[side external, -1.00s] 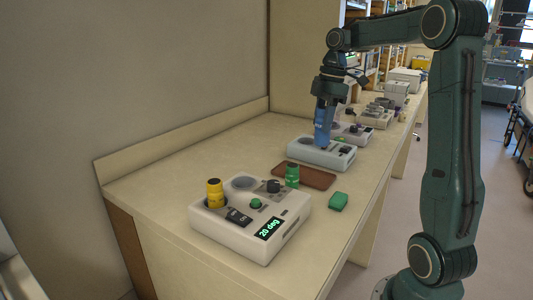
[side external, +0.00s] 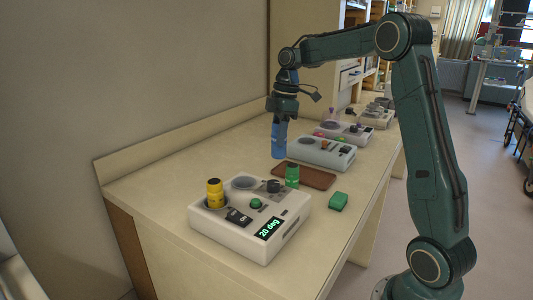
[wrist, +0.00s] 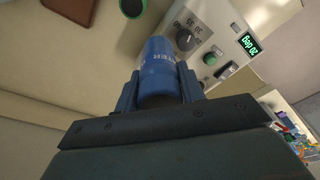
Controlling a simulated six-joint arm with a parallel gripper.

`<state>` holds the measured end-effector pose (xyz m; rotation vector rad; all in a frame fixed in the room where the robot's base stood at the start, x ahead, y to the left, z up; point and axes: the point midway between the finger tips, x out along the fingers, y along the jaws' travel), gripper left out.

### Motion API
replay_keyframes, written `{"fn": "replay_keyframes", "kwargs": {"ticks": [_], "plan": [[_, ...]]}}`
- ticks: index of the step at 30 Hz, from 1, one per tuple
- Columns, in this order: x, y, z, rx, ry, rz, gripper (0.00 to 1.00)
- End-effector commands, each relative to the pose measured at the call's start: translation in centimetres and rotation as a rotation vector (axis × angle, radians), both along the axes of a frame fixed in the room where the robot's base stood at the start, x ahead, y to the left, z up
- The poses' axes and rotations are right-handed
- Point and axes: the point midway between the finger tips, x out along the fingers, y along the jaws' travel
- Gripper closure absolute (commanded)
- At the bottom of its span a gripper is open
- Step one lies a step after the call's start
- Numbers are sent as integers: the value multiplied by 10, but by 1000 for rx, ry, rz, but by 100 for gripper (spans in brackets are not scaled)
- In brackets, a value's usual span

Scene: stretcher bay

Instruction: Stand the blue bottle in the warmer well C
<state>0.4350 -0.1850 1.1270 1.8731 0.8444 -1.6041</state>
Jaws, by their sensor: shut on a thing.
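My gripper (side external: 281,116) is shut on the blue bottle (side external: 278,141), gripping its upper part and holding it upright. The bottle is just left of the second warmer (side external: 332,157), outside its round well (side external: 307,141). I cannot tell how far its base is above the counter. In the wrist view the blue bottle (wrist: 158,70) sits between the fingers (wrist: 160,92). The nearest warmer (side external: 255,250) has a yellow bottle (side external: 215,193) in one well and an empty round well (side external: 243,183) behind it. I cannot read any well letters.
A green bottle (side external: 292,175) stands by the brown tray (side external: 315,179). A green block (side external: 338,201) lies near the counter's front edge. More warmers (side external: 345,131) stand farther back. The counter (side external: 170,170) is clear at left, along the wall.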

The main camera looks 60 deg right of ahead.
Motion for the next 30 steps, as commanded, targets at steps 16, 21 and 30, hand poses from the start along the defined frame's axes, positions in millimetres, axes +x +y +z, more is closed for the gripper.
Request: {"fn": "replay_keyframes", "kwargs": {"ticks": [16, 21, 30], "plan": [[76, 69, -47, -9, 1, 1, 88], [77, 70, -47, -9, 0, 1, 88], [77, 70, -55, -8, 2, 0, 88]]}}
